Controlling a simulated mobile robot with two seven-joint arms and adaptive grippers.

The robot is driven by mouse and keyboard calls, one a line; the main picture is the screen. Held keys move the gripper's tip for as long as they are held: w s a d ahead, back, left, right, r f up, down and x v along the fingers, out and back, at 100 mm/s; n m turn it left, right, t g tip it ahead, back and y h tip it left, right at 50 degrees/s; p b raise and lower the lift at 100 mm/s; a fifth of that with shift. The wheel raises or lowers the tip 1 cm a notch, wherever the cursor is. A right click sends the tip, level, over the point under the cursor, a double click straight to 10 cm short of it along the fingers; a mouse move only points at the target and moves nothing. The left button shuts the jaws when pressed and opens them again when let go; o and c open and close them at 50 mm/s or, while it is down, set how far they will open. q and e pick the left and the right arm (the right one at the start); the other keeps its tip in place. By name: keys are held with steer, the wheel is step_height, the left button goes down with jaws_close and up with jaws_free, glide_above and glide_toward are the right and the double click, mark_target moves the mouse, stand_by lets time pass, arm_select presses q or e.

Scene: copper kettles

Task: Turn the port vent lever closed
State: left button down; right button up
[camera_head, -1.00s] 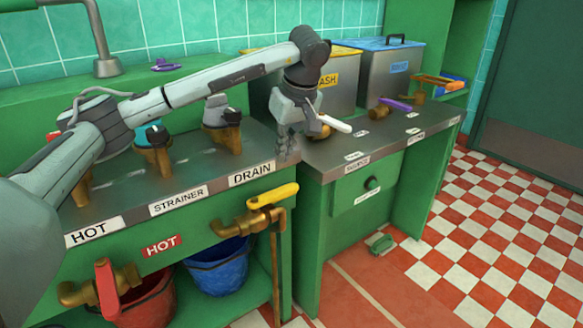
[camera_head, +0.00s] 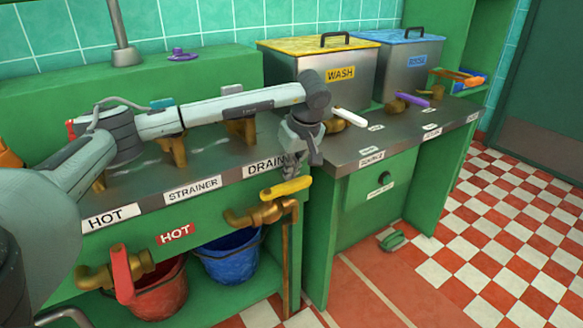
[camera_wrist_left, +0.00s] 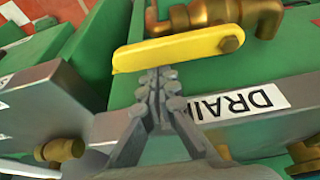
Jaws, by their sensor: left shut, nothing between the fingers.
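No label reading port vent is legible to me, so I cannot tell which lever bears that name. A yellow lever (camera_head: 286,189) sits on a brass tap (camera_head: 262,214) at the counter front, below the DRAIN label. It lies roughly level, along the counter front. My left gripper (camera_head: 291,170) is shut and empty, just above this lever. In the left wrist view the closed fingertips (camera_wrist_left: 158,80) are right at the edge of the yellow lever (camera_wrist_left: 180,48); I cannot tell whether they touch it. A red lever (camera_head: 122,273) is on the lower left tap. My right gripper is not in view.
A white lever (camera_head: 349,117) and a purple lever (camera_head: 413,96) stand on the right counter, before the WASH (camera_head: 322,72) and blue-lidded bins (camera_head: 400,70). Red (camera_head: 158,296) and blue (camera_head: 228,260) buckets are under the counter. A gap separates the two counters.

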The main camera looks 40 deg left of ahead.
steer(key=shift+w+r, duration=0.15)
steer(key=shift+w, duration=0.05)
